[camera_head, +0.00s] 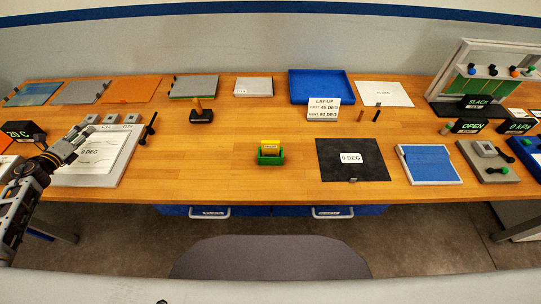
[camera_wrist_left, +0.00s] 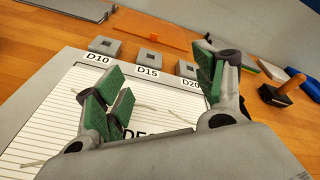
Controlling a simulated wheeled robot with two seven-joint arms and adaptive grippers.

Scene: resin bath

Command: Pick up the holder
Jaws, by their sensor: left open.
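A small green holder (camera_head: 270,158) with a yellow labelled piece (camera_head: 270,147) in it stands at the middle of the table, near the front edge. I cannot tell whether it is the holder meant; a black block with an orange-brown handle (camera_head: 201,113) stands farther back and also shows in the left wrist view (camera_wrist_left: 275,95). My left gripper (camera_head: 78,142) is at the left, over the white lined board, far from the green holder. In the left wrist view my left gripper (camera_wrist_left: 158,88) has its green-padded fingers apart with nothing between them. My right gripper is not seen.
The white board (camera_head: 125,165) carries small grey blocks marked D10, D15 and D20 (camera_wrist_left: 188,69). A black sheet marked 0 DEG (camera_head: 340,173) lies right of the green holder. A blue tray (camera_head: 320,86) is at the back. The wood around the green holder is clear.

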